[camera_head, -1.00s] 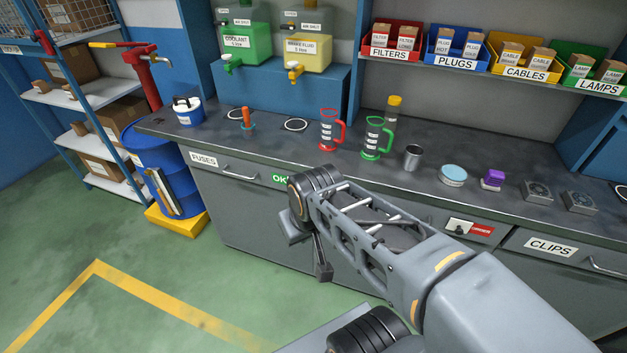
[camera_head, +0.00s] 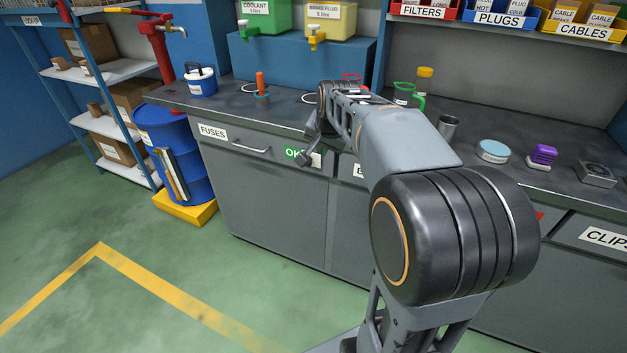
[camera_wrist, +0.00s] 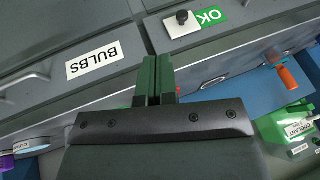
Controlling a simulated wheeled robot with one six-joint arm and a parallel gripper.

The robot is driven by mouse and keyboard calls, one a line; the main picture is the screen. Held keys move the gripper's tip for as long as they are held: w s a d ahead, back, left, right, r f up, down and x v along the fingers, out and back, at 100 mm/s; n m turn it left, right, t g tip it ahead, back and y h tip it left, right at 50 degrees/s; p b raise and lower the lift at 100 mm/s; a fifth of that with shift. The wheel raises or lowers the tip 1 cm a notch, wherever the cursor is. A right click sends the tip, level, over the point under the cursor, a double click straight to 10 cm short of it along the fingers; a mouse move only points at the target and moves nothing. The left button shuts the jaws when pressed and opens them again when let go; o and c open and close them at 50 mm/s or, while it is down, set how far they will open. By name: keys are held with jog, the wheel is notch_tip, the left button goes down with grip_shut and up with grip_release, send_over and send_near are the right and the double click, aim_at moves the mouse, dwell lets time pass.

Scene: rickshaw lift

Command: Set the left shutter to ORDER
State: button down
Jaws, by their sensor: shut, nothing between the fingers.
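The left shutter shows a green OK sign (camera_head: 295,153) on the counter front, between the FUSES drawer and the arm. In the wrist view its white plate with a black knob (camera_wrist: 183,20) lies at the top, beside the green OK (camera_wrist: 211,15). The word ORDER is not visible on it. My gripper (camera_wrist: 158,62) is shut and empty, its dark green fingertips below and left of the knob in the picture, apart from it. In the head view my gripper's end is partly hidden by my arm, near the shutter. A red bit of the right shutter (camera_head: 540,216) shows behind my arm.
The BULBS drawer (camera_wrist: 95,60) lies left of the fingers in the wrist view. The FUSES drawer handle (camera_head: 252,146) juts out left of the shutter. An orange-handled tool (camera_head: 260,84) stands on the counter above. The green floor in front is clear.

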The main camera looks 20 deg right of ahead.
jog(key=w+d+f+m, duration=0.1)
jog(key=w+d+f+m+b, duration=0.1)
jog(key=w+d, duration=0.1)
jog(key=shift+w+d+f, duration=0.1)
jog(key=shift+w, duration=0.05)
jog(key=b, duration=0.3)
send_near(314, 161)
notch_tip(314, 161, down, 4)
jog(key=s, duration=0.2)
jog(key=shift+w+f, duration=0.75)
jog(key=shift+w, duration=0.25)
jog(key=shift+w+a+f, duration=0.25)
jog(key=shift+w+a, duration=0.1)
jog(key=shift+w, duration=0.15)
